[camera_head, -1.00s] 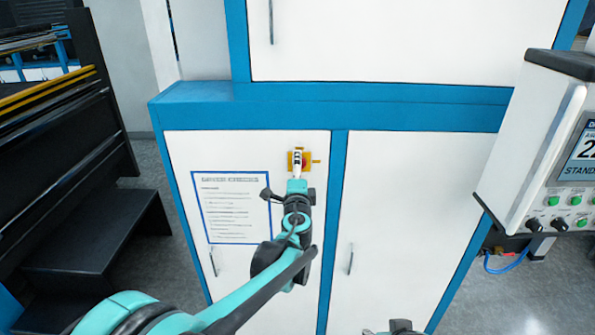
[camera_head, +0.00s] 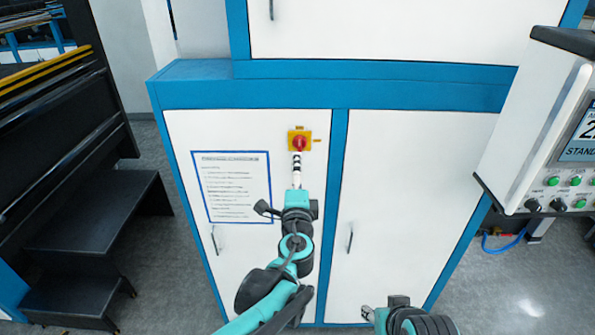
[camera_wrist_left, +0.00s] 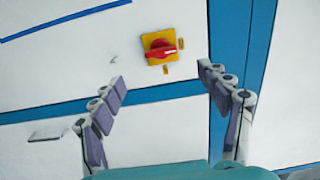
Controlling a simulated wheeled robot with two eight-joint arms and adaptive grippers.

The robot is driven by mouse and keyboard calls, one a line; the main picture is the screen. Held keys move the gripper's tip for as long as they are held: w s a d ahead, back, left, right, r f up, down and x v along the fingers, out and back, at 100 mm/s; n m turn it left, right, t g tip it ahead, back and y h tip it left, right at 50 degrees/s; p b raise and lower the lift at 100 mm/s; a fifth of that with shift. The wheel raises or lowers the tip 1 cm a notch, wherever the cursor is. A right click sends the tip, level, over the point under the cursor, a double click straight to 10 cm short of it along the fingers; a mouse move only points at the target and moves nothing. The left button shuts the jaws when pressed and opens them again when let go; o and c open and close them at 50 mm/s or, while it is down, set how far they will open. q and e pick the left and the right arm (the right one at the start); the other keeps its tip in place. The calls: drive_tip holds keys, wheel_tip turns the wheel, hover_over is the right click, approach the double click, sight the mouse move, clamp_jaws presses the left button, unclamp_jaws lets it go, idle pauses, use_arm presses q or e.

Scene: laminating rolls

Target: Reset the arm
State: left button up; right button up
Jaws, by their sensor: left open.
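A red rotary switch (camera_head: 299,142) on a yellow plate is mounted on the white cabinet door. In the left wrist view the switch (camera_wrist_left: 158,46) shows its red handle lying roughly level in the picture. My left gripper (camera_head: 297,157) is just below the switch in the head view. In the left wrist view my left gripper (camera_wrist_left: 162,77) has its two fingers spread wide and nothing between them. The switch sits beyond the fingertips, apart from them.
A framed notice (camera_head: 232,187) is on the same door, left of my arm. The cabinet's blue ledge (camera_head: 330,92) juts above. A control panel (camera_head: 545,130) stands at the right. Black steps (camera_head: 90,220) are at the left.

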use_arm(q)
drive_tip(key=s+a+f+n+g+y+b, duration=0.25)
drive_tip(key=s+a+f+n+b, duration=0.2)
drive_tip(key=a+f, duration=0.35)
drive_tip(key=s+a+f+n+g+y+b, duration=0.2)
drive_tip(key=s+a+f+n+g+b, duration=0.25)
drive_tip(key=a, duration=0.45)
drive_tip(key=s+f+n+g+h+b, duration=0.3)
drive_tip(key=s+f+n+b, duration=0.3)
drive_tip(key=s+f, duration=1.2)
drive_tip(key=f+n+h, duration=0.1)
drive_tip(key=n, duration=0.1)
drive_tip(key=shift+a+n+g, duration=0.15)
drive_tip(key=shift+n+g, duration=0.25)
drive_tip(key=shift+s+f+h, duration=0.1)
drive_tip(key=shift+h, duration=0.15)
